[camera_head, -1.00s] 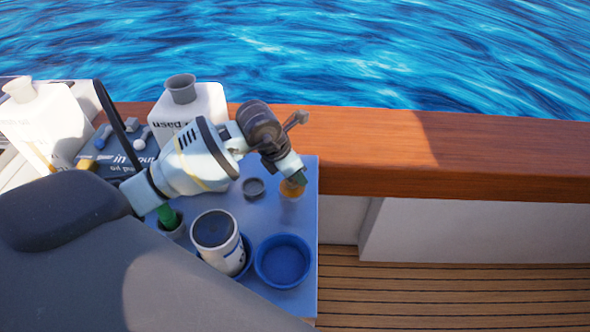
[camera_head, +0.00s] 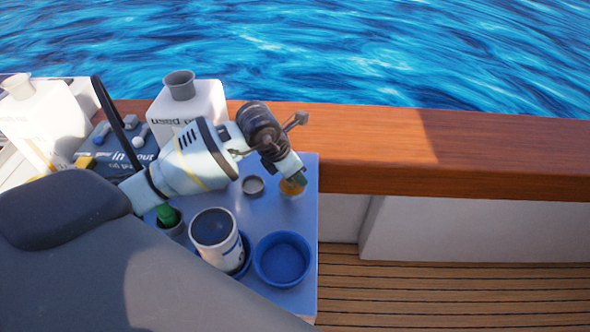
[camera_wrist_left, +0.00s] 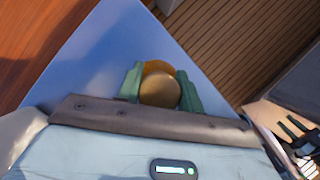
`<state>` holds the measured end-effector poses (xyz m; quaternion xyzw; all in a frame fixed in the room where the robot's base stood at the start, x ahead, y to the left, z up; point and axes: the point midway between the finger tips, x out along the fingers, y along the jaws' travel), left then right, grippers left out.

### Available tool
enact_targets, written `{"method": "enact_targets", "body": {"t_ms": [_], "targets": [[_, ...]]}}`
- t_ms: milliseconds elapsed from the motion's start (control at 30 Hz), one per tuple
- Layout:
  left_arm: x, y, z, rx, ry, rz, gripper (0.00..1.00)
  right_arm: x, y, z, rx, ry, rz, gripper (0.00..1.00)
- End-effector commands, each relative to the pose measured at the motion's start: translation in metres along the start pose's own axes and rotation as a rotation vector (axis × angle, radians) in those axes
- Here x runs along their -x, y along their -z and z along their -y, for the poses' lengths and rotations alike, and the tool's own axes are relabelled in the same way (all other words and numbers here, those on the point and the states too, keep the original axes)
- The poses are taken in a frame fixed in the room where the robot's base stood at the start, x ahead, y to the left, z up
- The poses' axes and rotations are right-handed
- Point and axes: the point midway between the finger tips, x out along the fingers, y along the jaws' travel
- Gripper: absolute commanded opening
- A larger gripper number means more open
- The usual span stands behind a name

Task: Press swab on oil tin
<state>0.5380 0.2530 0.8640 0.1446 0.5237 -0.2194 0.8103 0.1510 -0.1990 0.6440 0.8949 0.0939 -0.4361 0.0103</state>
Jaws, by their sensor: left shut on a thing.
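My left gripper (camera_head: 290,174) reaches over the far right part of the blue-grey tray top (camera_head: 306,222). Its green fingers, seen in the left wrist view (camera_wrist_left: 160,88), are shut on a round tan-topped piece with an orange rim, which I take as the swab (camera_wrist_left: 159,91). Its orange part (camera_head: 291,188) shows just under the fingertips in the head view. I cannot tell whether it touches the tray top. A white tin with a dark top (camera_head: 214,229), likely the oil tin, stands upright in a blue holder, nearer and left of the gripper. My right gripper is not in view.
An empty-looking blue dish (camera_head: 282,259) sits right of the tin. A small grey round cup (camera_head: 253,186) is left of the fingertips. A green-topped item (camera_head: 167,215) and white jugs (camera_head: 205,103) stand left. A wooden rail (camera_head: 440,152) runs behind.

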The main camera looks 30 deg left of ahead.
Motion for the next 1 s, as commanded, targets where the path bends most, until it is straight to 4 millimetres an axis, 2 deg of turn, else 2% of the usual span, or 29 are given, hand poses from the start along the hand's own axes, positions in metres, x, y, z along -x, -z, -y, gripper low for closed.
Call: {"method": "enact_targets", "body": {"t_ms": [1000], "targets": [[-0.0030,0.0022,0.0005,0.001,0.001,-0.004,0.18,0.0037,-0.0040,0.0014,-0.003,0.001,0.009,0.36]]}}
